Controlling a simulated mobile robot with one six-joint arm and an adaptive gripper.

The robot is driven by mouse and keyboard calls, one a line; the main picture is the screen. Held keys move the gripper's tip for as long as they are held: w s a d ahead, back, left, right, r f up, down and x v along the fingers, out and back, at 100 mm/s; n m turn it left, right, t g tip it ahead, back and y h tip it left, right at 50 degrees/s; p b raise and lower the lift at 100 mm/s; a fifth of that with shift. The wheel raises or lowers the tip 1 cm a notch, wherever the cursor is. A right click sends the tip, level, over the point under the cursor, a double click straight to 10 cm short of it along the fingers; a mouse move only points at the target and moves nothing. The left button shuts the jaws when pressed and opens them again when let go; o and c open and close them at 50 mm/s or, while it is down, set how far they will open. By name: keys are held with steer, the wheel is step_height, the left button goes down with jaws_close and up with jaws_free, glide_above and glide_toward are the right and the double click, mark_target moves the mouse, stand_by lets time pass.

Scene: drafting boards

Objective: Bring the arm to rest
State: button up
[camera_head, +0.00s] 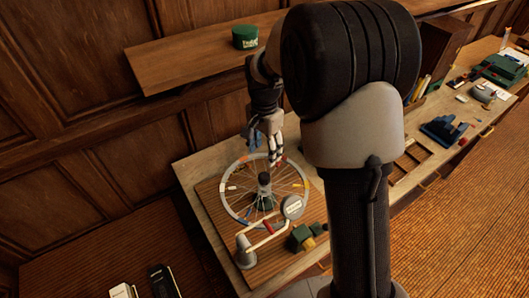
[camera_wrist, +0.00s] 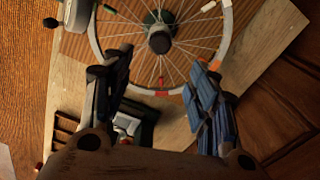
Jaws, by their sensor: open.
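My gripper (camera_head: 274,158) hangs from the arm above the far rim side of a spoked wheel (camera_head: 231,205) in the head view. In the wrist view my gripper (camera_wrist: 150,82) shows two dark fingers spread wide apart with nothing between them. The wheel (camera_wrist: 222,45) lies flat beyond the fingertips, its dark hub (camera_wrist: 160,40) at the top middle. Part of the desk to the right of the wheel is hidden behind my own arm in the head view.
The wheel sits on a wooden board (camera_head: 212,214) on a long desk (camera_head: 190,163). A round gauge (camera_head: 292,206) and a green block (camera_head: 301,238) stand at the wheel's near side. A shelf (camera_head: 190,62) bears a green tin (camera_head: 245,37). A blue tool (camera_head: 443,130) lies farther right.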

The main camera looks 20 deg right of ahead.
stand_by(0.4)
steer(key=s+r+n+t+b, duration=0.2)
steer(key=s+r+n+b, duration=0.5)
steer(key=s, duration=0.6)
steer(key=s+f+n+t+b, duration=0.2)
steer(key=s+f+n+b, duration=0.1)
steer(key=s, duration=1.2)
steer(key=shift+n+t+b, duration=0.3)
steer(key=shift+n+b, duration=0.35)
steer(key=shift+n, duration=0.05)
steer(key=shift+d+f, duration=0.1)
